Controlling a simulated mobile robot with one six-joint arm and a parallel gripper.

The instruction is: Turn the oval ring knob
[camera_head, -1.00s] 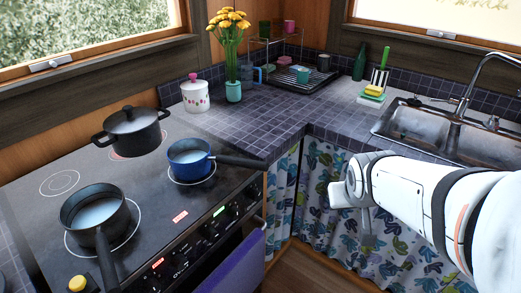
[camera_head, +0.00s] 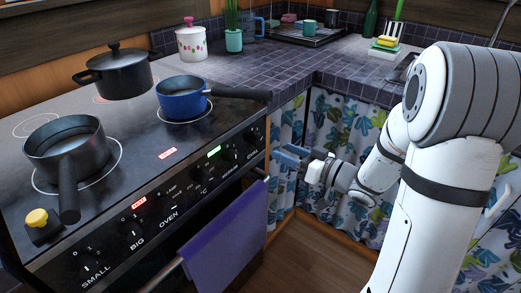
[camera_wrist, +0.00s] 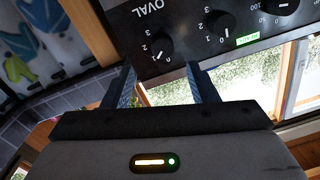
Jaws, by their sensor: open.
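The oval ring knob (camera_wrist: 159,46) is a round black knob on the stove's dark control panel, beside the printed word OVAL in the wrist view. In the head view the knob (camera_head: 251,138) is small, at the panel's right end. My gripper (camera_head: 284,155) is to the right of the panel, its fingers pointing toward it. In the wrist view my gripper (camera_wrist: 160,75) is open, with its two dark fingers apart and empty. The knob shows just beyond the gap between the fingertips. I see no contact with it.
Another knob (camera_wrist: 218,22) is close beside it. A blue pan (camera_head: 182,104) has its handle reaching over the counter edge above the panel's right end. A purple towel (camera_head: 225,235) hangs below on the oven front. A curtained cabinet (camera_head: 340,130) stands behind my gripper.

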